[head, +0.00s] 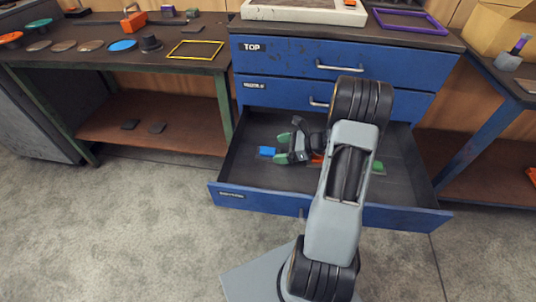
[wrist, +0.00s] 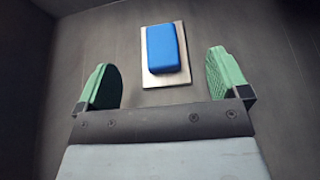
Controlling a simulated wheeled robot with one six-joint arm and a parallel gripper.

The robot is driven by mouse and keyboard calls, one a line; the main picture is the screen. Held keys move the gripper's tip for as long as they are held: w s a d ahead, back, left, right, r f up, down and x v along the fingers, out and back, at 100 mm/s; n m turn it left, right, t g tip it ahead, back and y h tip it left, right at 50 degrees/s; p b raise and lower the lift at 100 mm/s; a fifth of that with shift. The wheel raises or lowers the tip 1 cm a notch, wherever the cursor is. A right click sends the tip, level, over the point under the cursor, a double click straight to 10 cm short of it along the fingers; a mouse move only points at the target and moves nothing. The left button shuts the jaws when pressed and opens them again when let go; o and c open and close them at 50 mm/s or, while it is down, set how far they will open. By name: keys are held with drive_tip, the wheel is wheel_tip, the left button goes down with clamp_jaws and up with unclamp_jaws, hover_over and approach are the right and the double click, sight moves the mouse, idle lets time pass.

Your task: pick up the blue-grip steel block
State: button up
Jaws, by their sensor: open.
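The blue-grip steel block (wrist: 162,50) lies flat in the open bottom drawer: a blue grip on a silver steel plate. In the head view the blue-grip steel block (head: 266,152) is at the left part of the drawer, just left of my gripper (head: 282,148). My gripper is open and empty, its green fingertips pointing toward the block. In the wrist view the block sits ahead, between the lines of the two fingers of my gripper (wrist: 160,78), with clear gaps on both sides. No finger appears to touch it.
The bottom drawer (head: 228,195) is pulled out, with walls around the gripper. An orange-red piece (head: 317,160) and a green-topped piece (head: 377,167) lie farther right in it, partly behind my arm. The closed middle drawer (head: 270,92) is above the back.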

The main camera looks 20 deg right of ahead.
sight(268, 150)
drive_tip(key=shift+b+x, duration=0.55)
drive_tip(key=shift+x, duration=1.75)
drive_tip(key=shift+w, duration=0.1)
drive_tip(key=c, duration=1.3)
